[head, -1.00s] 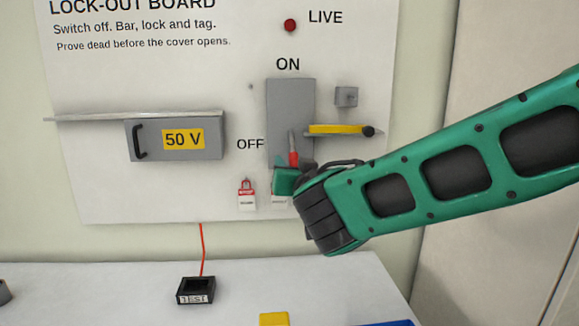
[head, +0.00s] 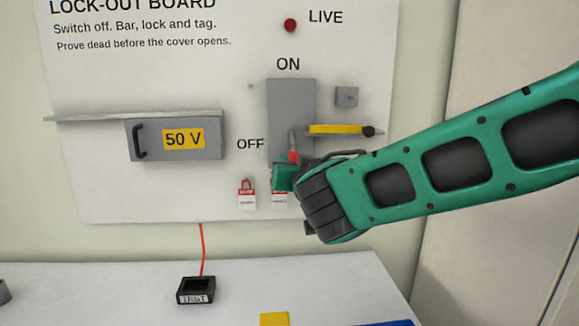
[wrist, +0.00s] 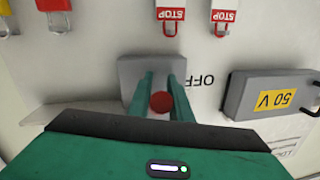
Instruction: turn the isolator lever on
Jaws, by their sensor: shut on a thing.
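The isolator is a grey plate (head: 290,98) on the white board, with ON printed above it and OFF at its lower left. Its lever has a grey shank and a red end (head: 293,157), which points down near the plate's lower part, by OFF. My gripper (head: 285,172) is at this red end and hides part of it. In the wrist view, the two green fingers (wrist: 162,80) stand on either side of the round red lever end (wrist: 161,102), in front of the grey plate (wrist: 130,70). The gripper is shut on the lever.
A grey 50 V box (head: 175,139) is at left. Red-and-white tags (head: 247,195) hang below. A red LIVE lamp (head: 290,25) is above. A black box (head: 196,290) sits on the table.

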